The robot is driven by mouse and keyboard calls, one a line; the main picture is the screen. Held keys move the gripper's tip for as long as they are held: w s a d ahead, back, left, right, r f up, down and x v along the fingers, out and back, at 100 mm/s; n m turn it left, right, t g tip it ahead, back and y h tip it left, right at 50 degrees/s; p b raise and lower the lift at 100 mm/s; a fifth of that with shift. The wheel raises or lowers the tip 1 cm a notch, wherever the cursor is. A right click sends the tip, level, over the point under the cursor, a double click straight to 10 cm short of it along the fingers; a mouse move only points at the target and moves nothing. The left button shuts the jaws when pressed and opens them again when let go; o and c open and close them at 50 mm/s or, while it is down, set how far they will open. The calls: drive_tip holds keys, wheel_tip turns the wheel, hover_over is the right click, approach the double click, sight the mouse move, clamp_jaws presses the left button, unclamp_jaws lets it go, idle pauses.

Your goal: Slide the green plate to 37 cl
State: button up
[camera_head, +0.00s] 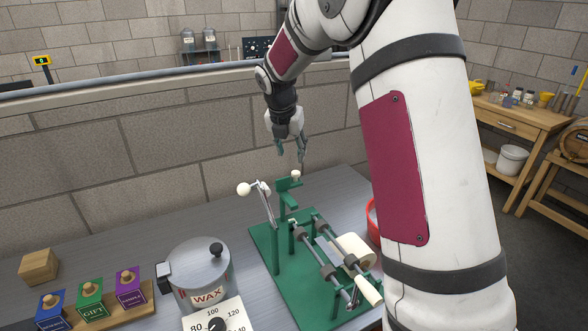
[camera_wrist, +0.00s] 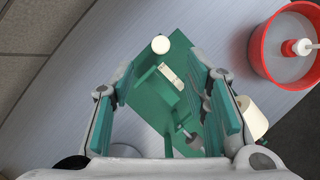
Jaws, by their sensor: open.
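A green bench machine (camera_head: 283,268) stands on the grey table, with rods, a roll and a lever ending in a white ball (camera_head: 243,188). At its back, a small green plate (camera_head: 288,184) sits on an upright with a white knob (camera_head: 296,174). In the wrist view, the green plate (camera_wrist: 152,92) lies below and between my fingers, beside a pale marked strip (camera_wrist: 172,77) too small to read. The white knob (camera_wrist: 161,44) shows just above it. My gripper (camera_head: 291,158) points down, open and empty, above the plate; its fingers also show in the wrist view (camera_wrist: 166,80).
A wax pot (camera_head: 200,272) with a dial stands left of the machine. A wooden rack (camera_head: 140,302) of coloured stamps and a wooden block (camera_head: 39,266) are farther left. A red bowl (camera_wrist: 262,58) is right of the machine. A block wall (camera_head: 160,150) rises behind the table.

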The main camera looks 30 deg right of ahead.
sight(296, 172)
drive_tip(key=x, duration=0.9)
drive_tip(key=shift+f+p, duration=0.1)
drive_tip(key=shift+p, duration=0.25)
clamp_jaws()
drive_tip(key=shift+s, duration=0.15)
